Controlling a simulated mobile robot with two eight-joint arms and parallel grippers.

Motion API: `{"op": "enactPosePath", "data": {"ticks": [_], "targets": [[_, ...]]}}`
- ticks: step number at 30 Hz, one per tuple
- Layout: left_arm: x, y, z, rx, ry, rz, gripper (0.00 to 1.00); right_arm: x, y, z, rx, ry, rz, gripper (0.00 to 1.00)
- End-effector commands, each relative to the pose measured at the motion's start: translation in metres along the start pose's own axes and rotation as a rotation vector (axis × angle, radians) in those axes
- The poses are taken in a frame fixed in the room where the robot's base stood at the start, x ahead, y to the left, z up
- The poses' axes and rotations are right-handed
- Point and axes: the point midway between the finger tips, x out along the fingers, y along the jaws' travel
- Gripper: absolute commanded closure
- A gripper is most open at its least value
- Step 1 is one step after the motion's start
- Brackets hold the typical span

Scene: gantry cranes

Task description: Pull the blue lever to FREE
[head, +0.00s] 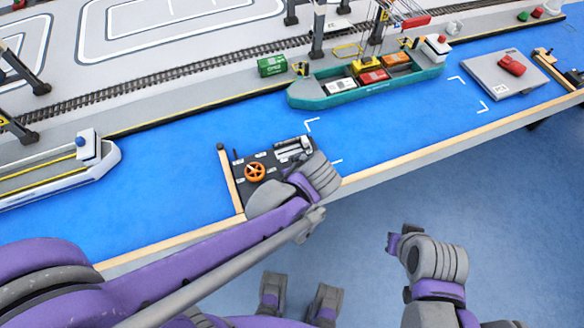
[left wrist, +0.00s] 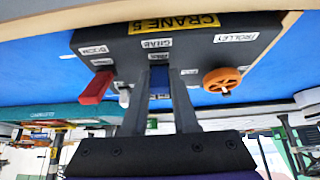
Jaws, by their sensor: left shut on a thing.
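The dark control box (head: 242,185) stands at the table's near edge; in the left wrist view it appears upside down, marked CRANE 5 (left wrist: 174,24). My left gripper (left wrist: 161,72) is shut at the GRAB station, between the BOOM and TROLLEY labels. The blue lever (left wrist: 158,83) shows as a blue patch between its fingers; most of it is hidden, and its setting cannot be read. A red lever (left wrist: 96,88) and a white lever (left wrist: 124,95) are on one side, an orange wheel (left wrist: 222,79) on the other. My right gripper (head: 394,243) hangs off the table, its jaws unclear.
A teal ship (head: 340,97) with containers lies on the blue water beyond the box. A white ship (head: 85,155) lies to the left. A grey platform (head: 487,78) with a red object (head: 512,64) is at the right. Open floor lies before the table.

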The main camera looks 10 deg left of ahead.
Motion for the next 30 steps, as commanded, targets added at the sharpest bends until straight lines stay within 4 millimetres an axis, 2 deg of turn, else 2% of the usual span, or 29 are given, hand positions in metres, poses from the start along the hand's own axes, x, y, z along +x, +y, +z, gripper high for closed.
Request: {"op": "enactPosePath", "data": {"ticks": [18,19,23,24,30], "targets": [[0.0001,0.0,0.0015,0.0,0.042,0.0,1.0,0.0017,0.0,0.001,0.0,-0.001,0.0,1.0],[0.0001,0.0,0.0016,0.0,0.042,0.0,0.69,0.0017,0.0,0.001,0.0,-0.001,0.0,1.0],[0.0001,0.0,0.0016,0.0,0.042,-0.001,0.46,0.0017,0.0,0.001,0.0,-0.001,0.0,1.0],[0.0001,0.0,0.0016,0.0,0.042,-0.001,0.43,0.0017,0.0,0.001,0.0,-0.001,0.0,1.0],[0.0001,-0.0001,0.0017,0.0,0.041,-0.001,0.43,0.0017,0.0,0.001,0.0,-0.001,0.0,1.0]]}}
